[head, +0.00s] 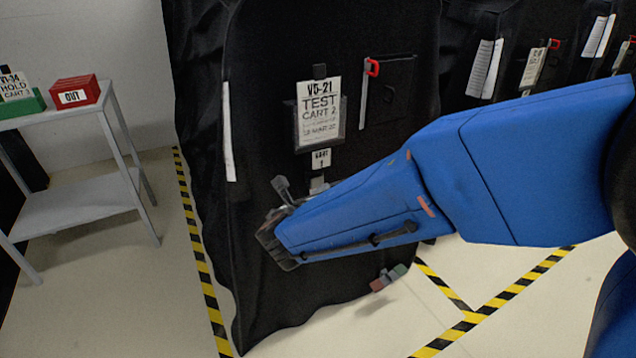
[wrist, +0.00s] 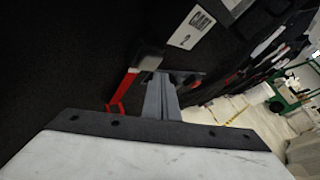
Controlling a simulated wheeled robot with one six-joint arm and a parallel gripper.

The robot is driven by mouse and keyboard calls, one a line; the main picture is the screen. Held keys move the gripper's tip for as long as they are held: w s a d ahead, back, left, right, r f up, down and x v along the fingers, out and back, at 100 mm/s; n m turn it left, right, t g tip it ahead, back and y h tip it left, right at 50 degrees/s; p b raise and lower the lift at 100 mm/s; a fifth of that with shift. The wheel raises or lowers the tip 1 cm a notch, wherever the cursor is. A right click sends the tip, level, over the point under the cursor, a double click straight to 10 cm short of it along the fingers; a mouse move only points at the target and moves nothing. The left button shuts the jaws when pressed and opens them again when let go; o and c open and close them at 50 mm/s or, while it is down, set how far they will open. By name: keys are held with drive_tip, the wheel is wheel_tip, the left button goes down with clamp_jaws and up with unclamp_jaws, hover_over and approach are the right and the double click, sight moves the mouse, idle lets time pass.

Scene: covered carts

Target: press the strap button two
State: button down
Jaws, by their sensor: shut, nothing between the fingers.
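The black covered cart (head: 300,60) stands in the middle of the head view, with a "V5-21 TEST CART 2" sign and a small label (head: 321,158) below it. My gripper (wrist: 160,85) is shut and empty, its grey fingers close to the dark cover in the wrist view. A red strap-like piece (wrist: 122,90) with a dark head lies just left of the fingers. A small reddish part (wrist: 186,80) shows right of them. I cannot tell which part is strap button two.
A grey shelf table (head: 75,205) with a red "OUT" box (head: 75,90) and a green holder (head: 22,104) stands at the left. More covered carts (head: 520,45) line the right. Yellow-black tape (head: 200,265) marks the floor. A small red and green item (head: 388,278) is at the cover's lower edge.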

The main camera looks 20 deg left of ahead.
drive_tip(key=shift+w+a, duration=0.1)
idle(0.6)
drive_tip(key=shift+w+a, duration=0.2)
drive_tip(key=shift+w+a, duration=0.35)
drive_tip(key=shift+a, duration=0.1)
idle(1.1)
drive_tip(key=shift+s+d, duration=0.65)
drive_tip(key=shift+d, duration=0.15)
drive_tip(key=shift+s+d, duration=0.1)
idle(0.3)
drive_tip(key=s+d, duration=0.3)
drive_tip(key=shift+d, duration=0.3)
idle(0.5)
